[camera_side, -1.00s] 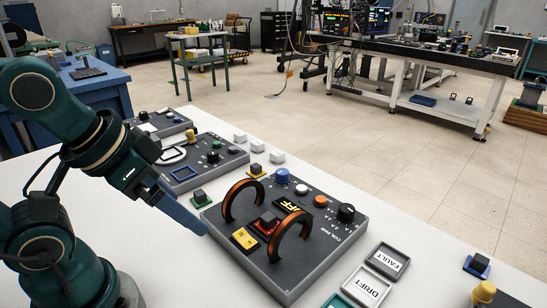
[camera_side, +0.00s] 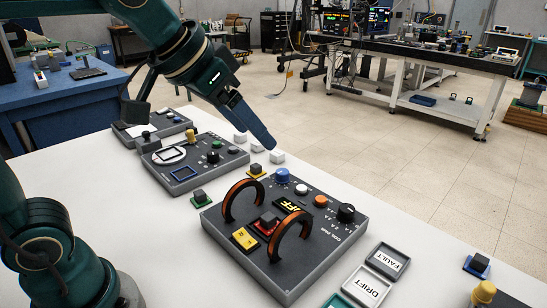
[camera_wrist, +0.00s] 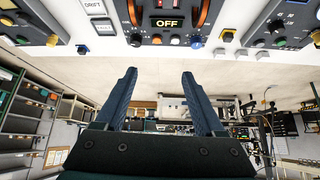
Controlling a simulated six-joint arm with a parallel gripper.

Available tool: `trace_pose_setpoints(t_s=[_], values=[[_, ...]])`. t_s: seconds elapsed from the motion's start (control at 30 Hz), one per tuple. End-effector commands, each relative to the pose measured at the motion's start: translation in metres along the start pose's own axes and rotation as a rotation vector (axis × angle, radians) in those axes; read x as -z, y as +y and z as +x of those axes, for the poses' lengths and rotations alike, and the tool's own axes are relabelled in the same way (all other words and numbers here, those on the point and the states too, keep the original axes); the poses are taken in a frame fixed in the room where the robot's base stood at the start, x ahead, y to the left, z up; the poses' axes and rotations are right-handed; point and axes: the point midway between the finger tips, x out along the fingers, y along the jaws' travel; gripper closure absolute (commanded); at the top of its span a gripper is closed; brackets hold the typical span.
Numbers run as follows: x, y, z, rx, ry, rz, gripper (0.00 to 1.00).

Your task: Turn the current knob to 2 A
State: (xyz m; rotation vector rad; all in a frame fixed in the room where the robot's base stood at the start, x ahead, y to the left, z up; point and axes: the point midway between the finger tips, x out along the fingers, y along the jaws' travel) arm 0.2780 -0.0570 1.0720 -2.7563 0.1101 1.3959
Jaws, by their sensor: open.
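The grey coil panel (camera_side: 325,245) lies on the white table with two orange-and-black coils (camera_side: 240,200) and a display reading OFF (camera_side: 287,205). A black knob (camera_side: 346,213) with small marks around it sits at the panel's right corner; its setting is too small to read. It also shows in the wrist view (camera_wrist: 135,40). A blue knob (camera_side: 282,175) sits at the panel's far corner. My gripper (camera_wrist: 159,72) is open and empty.
Two other grey panels (camera_side: 190,175) stand to the left. White blocks (camera_side: 277,157) lie near the table's far edge. Trays labelled FAULT (camera_side: 388,262) and DRIFT (camera_side: 366,288) lie right of the coil panel. A yellow peg (camera_side: 484,292) stands at the near right.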

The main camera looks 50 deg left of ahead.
Motion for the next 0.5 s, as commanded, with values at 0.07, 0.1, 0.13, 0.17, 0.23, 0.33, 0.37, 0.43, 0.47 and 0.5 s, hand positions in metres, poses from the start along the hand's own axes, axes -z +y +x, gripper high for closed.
trace_pose_setpoints(t_s=[0.07, 0.1, 0.13, 0.17, 0.23, 0.33, 0.37, 0.43, 0.47, 0.5], values=[[0.023, 0.005, 0.017, -0.013, -0.01, 0.018, 0.29], [0.033, 0.008, 0.025, -0.019, -0.013, 0.026, 0.29], [0.04, 0.01, 0.032, -0.023, -0.016, 0.032, 0.29], [0.046, 0.012, 0.038, -0.027, -0.019, 0.038, 0.29], [0.059, 0.018, 0.057, -0.037, -0.03, 0.053, 0.29], [0.072, 0.027, 0.086, -0.052, -0.05, 0.074, 0.29], [0.074, 0.03, 0.096, -0.056, -0.058, 0.08, 0.29], [0.078, 0.037, 0.119, -0.066, -0.078, 0.094, 0.29], [0.078, 0.041, 0.129, -0.069, -0.088, 0.1, 0.29], [0.077, 0.045, 0.142, -0.075, -0.102, 0.107, 0.29]])
